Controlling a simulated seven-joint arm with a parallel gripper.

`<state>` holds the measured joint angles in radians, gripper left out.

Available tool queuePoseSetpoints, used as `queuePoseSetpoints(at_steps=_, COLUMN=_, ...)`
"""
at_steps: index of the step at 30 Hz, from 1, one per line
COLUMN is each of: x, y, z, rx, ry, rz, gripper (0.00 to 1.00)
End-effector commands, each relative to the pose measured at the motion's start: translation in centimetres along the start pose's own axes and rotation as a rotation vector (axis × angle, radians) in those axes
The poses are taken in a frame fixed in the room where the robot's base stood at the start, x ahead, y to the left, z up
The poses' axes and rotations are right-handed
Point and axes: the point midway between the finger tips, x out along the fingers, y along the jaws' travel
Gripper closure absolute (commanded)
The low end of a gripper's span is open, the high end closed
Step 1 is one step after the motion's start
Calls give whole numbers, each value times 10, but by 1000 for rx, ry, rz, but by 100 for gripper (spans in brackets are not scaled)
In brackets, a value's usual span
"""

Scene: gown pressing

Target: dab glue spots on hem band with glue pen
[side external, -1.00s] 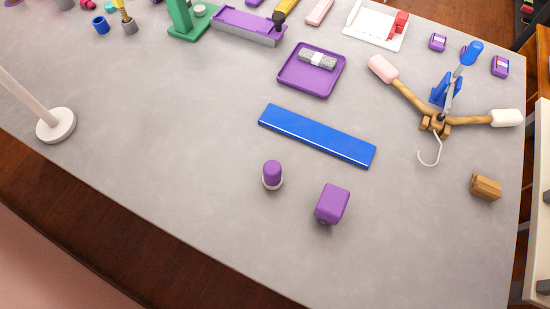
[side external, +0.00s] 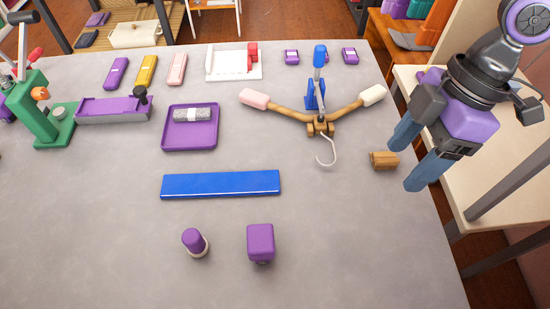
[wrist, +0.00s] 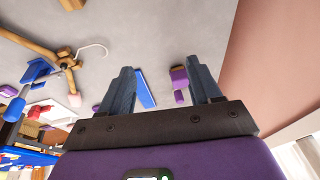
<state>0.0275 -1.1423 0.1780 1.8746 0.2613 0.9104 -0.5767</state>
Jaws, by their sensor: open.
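A flat blue band (side external: 221,184), which I take as the hem band, lies on the grey table and also shows between my fingers in the wrist view (wrist: 146,88). A short cylinder with a purple top and pale base (side external: 194,242), possibly the glue pen, stands in front of it. A purple block (side external: 261,242) stands to its right. My gripper (side external: 405,165) is open and empty at the table's right edge, beside the small wooden block and far right of the band. Its spread fingers also show in the wrist view (wrist: 160,68).
A wooden hanger with padded ends (side external: 285,114) and a metal hook lies behind the band, right of a purple tray (side external: 190,144) holding a grey roll. A small wooden block (side external: 384,160) sits near my fingers. A green press (side external: 45,115) stands at left. The front table is mostly clear.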

Motion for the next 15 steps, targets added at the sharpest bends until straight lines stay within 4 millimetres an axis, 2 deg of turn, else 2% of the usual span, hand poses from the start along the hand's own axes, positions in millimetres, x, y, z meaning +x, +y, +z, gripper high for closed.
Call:
queuePoseSetpoints(at_steps=1, x=6, y=2, z=-24, rx=-34, ry=16, rz=-10, gripper=37)
queuePoseSetpoints(at_steps=9, x=36, y=5, z=-135, rx=-220, ry=118, rz=-44, gripper=37)
queuePoseSetpoints(at_steps=15, x=57, y=-1, z=-199, rx=-341, ry=190, rz=-55, gripper=37)
